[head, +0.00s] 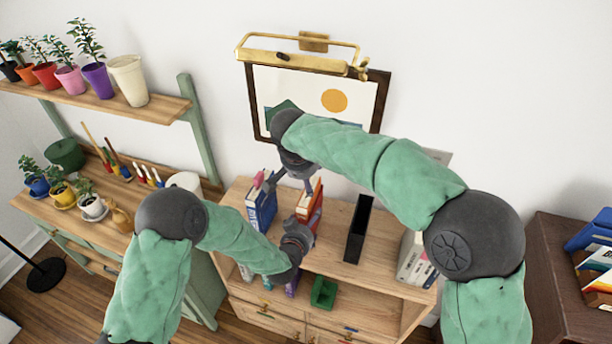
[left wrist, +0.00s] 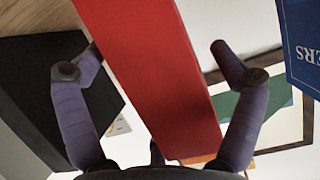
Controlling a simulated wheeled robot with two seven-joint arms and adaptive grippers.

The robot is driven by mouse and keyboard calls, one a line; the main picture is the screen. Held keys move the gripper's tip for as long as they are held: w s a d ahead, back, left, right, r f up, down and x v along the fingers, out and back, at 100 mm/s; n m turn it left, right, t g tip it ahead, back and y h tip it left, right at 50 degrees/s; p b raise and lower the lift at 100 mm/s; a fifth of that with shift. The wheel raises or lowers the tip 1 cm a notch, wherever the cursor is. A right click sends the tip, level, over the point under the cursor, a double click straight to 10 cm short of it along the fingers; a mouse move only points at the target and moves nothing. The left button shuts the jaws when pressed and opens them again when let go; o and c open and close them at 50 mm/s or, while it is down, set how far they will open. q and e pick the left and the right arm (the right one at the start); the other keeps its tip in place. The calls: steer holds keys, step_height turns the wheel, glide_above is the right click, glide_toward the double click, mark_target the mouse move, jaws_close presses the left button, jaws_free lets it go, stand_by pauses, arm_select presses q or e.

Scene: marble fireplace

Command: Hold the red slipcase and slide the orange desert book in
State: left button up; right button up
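The red slipcase (head: 316,211) stands upright on the wooden cabinet, partly hidden by my arms. In the left wrist view the red slipcase (left wrist: 150,70) passes between the fingers of my left gripper (left wrist: 156,50). These fingers are apart, with a gap at the right one; the left one is close to the red side. In the head view my left gripper (head: 298,245) is low in front of it. My right gripper (head: 284,186) hangs above the blue book and red slipcase, fingers spread and empty. The orange desert book cannot be told apart from the red slipcase.
A blue book (head: 262,205) stands to the left, and shows in the wrist view (left wrist: 304,40). A black slipcase (head: 358,230) stands to the right with free cabinet top around it. White books (head: 413,262) and a green container (head: 323,292) are near. A framed picture hangs behind.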

arm_select(q)
steer(key=shift+r, duration=0.15)
steer(key=v, duration=1.2)
